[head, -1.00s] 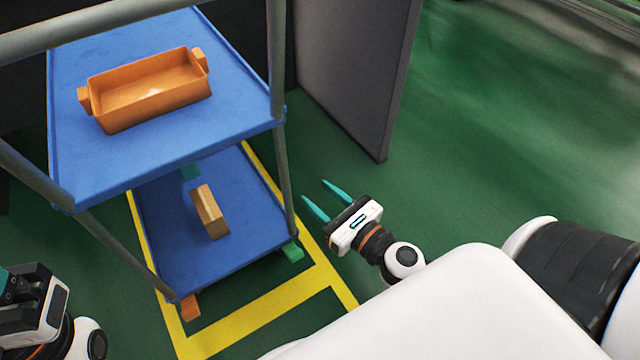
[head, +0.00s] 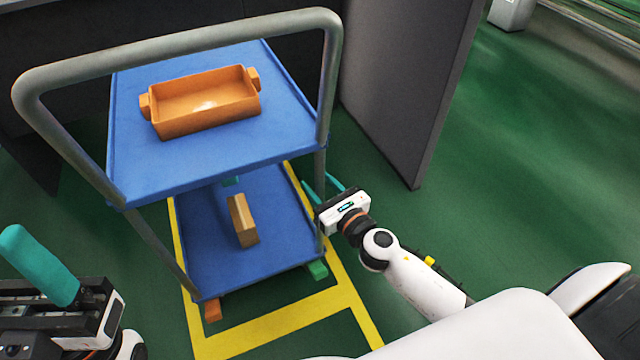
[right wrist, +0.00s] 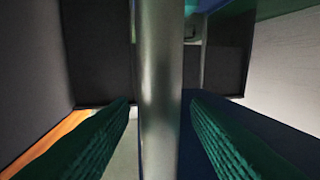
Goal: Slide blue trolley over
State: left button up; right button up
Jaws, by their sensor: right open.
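The blue trolley (head: 285,110) stands in front of me with two blue decks and a grey tube handle (head: 180,50). Its lower deck (head: 200,225) is near the floor. My right gripper (head: 321,183) is open at the trolley's right near post. In the right wrist view the grey post (right wrist: 160,90) stands upright between the two teal fingers, with gaps visible on both sides. My left gripper (head: 40,265) is at the lower left, clear of the trolley. One teal finger shows, so its opening is unclear.
An orange tray (head: 205,125) sits on the upper deck and a tan block (head: 242,220) on the lower. Yellow floor lines (head: 270,327) frame the trolley. A grey panel (head: 410,90) stands behind to the right. Green floor at right is free.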

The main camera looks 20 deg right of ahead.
jog(key=shift+c, duration=0.5)
grip_shut()
dwell(0.9)
